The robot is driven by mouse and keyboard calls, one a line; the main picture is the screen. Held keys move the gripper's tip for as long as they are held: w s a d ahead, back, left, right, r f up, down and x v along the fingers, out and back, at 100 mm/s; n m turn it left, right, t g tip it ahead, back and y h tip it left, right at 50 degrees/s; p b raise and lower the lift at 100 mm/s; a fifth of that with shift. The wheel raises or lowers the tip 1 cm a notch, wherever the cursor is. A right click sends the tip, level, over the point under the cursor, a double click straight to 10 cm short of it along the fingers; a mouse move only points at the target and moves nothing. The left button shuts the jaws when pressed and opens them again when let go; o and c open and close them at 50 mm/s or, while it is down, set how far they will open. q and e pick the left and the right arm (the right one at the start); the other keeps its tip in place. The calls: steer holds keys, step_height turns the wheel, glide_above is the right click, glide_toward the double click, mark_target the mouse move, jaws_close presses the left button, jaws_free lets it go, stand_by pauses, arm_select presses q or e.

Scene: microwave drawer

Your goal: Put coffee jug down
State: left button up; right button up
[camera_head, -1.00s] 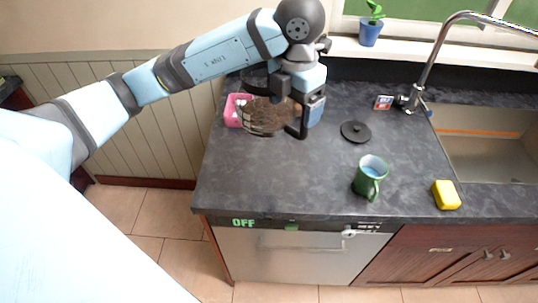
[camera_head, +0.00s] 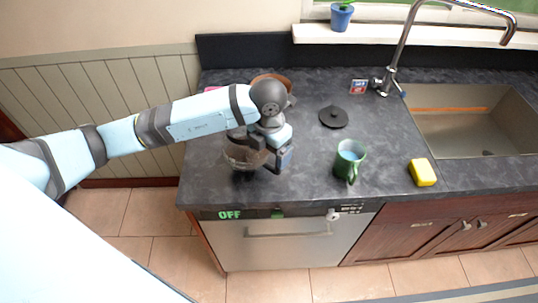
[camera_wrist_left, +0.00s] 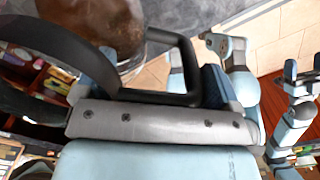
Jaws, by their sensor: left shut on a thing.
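The coffee jug (camera_head: 243,155) is dark glass with a black handle. In the head view it is over the front left part of the counter, just left of my left gripper (camera_head: 274,152). My left gripper is shut on its handle. In the left wrist view the black handle (camera_wrist_left: 185,70) and brownish glass (camera_wrist_left: 110,30) show close up. I cannot tell whether the jug's base touches the counter.
The dark counter (camera_head: 300,185) has free room around the jug. A black lid (camera_head: 333,117), green mug (camera_head: 348,162) and yellow sponge (camera_head: 422,172) lie right of it, before the sink (camera_head: 470,140). A brown round object (camera_head: 271,78) is partly hidden behind my wrist.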

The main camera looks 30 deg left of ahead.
mark_target(269, 165)
arm_select(q)
step_height(269, 165, down, 3)
steer(key=shift+r, duration=0.1)
steer(key=shift+f, duration=0.25)
steer(key=o, duration=1.3)
steer(key=shift+r, duration=0.2)
